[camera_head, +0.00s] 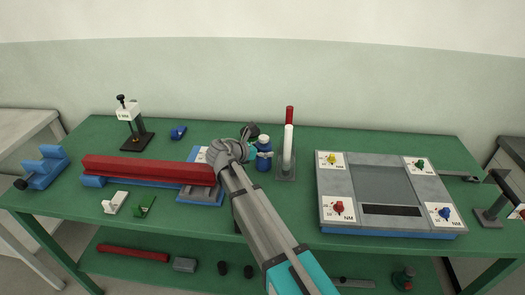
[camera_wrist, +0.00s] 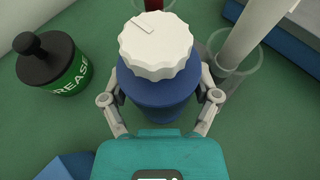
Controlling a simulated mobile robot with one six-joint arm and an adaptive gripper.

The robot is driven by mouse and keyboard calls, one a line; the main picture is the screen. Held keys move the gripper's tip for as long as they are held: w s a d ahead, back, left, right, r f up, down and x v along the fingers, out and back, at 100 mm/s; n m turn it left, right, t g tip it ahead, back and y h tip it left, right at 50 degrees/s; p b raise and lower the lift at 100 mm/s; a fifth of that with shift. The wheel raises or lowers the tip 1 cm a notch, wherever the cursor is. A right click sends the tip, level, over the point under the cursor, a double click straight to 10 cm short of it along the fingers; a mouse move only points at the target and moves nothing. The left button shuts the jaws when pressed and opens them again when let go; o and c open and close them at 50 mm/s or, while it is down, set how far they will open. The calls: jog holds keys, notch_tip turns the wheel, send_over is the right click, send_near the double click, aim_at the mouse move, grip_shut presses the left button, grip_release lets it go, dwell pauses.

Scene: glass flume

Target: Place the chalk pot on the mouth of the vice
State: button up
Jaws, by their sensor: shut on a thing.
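A blue pot with a white ridged lid (camera_head: 263,163), which looks like the chalk pot, stands upright towards the back middle of the green bench. In the wrist view the same pot (camera_wrist: 158,70) fills the centre, with my gripper (camera_wrist: 160,97) shut around its body, one finger at each side. In the head view my gripper (camera_head: 257,153) is partly hidden by my own arm. Whether the pot touches the bench is hard to tell. A blue block with two raised jaws and a black knob, which looks like the vice (camera_head: 45,166), sits at the bench's far left.
A black-lidded grease pot (camera_wrist: 62,70) stands left of the held pot. A stand with white and red tubes (camera_head: 288,150) is close on its right. A long red bar (camera_head: 145,169) lies between pot and vice. A grey panel (camera_head: 385,185) occupies the right.

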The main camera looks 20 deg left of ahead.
jog(key=shift+r+p, duration=1.3)
jog(key=shift+r, duration=0.15)
jog(key=s+a+r+p, duration=0.1)
jog(key=s+r+p, duration=0.8)
jog(key=s, duration=0.5)
jog(key=shift+a+r+p, duration=0.15)
jog(key=shift+r+p, duration=0.2)
jog(key=shift+r, duration=0.05)
jog(key=shift+s, duration=0.1)
